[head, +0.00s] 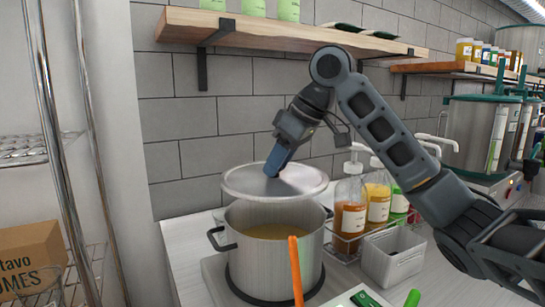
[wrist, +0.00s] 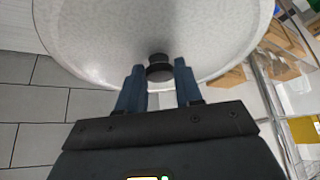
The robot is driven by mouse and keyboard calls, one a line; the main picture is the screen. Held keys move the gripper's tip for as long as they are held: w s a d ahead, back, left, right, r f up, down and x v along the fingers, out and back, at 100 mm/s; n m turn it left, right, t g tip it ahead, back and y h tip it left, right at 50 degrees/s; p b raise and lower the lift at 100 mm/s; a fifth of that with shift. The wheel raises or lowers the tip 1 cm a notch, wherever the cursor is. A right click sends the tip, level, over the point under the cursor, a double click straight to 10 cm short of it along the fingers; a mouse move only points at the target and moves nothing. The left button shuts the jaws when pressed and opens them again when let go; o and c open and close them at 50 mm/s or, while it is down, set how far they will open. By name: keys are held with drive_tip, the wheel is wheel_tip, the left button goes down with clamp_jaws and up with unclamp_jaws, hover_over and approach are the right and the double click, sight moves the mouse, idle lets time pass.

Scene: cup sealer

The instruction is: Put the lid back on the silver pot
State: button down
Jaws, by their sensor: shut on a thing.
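The silver pot (head: 304,262) stands with its top open and holds a yellowish-brown liquid. Its dark handles show at the left and right. The round silver lid (head: 300,177) hangs just above the pot, slightly tilted, with a gap at the front. My gripper (head: 272,172) is above the lid, with its blue fingers pointing down. In the wrist view, my gripper (wrist: 158,82) has the lid's black knob (wrist: 159,67) between its fingers, and the lid's pale surface (wrist: 100,35) fills the upper middle. The pot is out of sight there.
Sauce bottles (head: 350,212) in a wire rack and a grey container (head: 393,262) stand right of the pot. An orange handle (head: 295,272) rises in front of it. A wooden shelf (head: 290,36) is on the wall above. A metal rack (head: 30,150) stands left.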

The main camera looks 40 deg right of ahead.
sight(281, 176)
drive_tip(key=shift+f+b, duration=2.1)
drive_tip(key=shift+f, duration=0.9)
drive_tip(key=shift+s+f+p, duration=0.15)
drive_tip(key=shift+f+p, duration=0.05)
drive_tip(key=shift+p, duration=0.6)
idle(0.5)
drive_tip(key=shift+c, duration=0.9)
unclamp_jaws()
drive_tip(key=shift+r, duration=0.1)
drive_tip(key=shift+r+p, duration=1.2)
drive_tip(key=shift+r, duration=0.05)
drive_tip(key=shift+r+p, duration=0.35)
drive_tip(key=shift+r, duration=1.8)
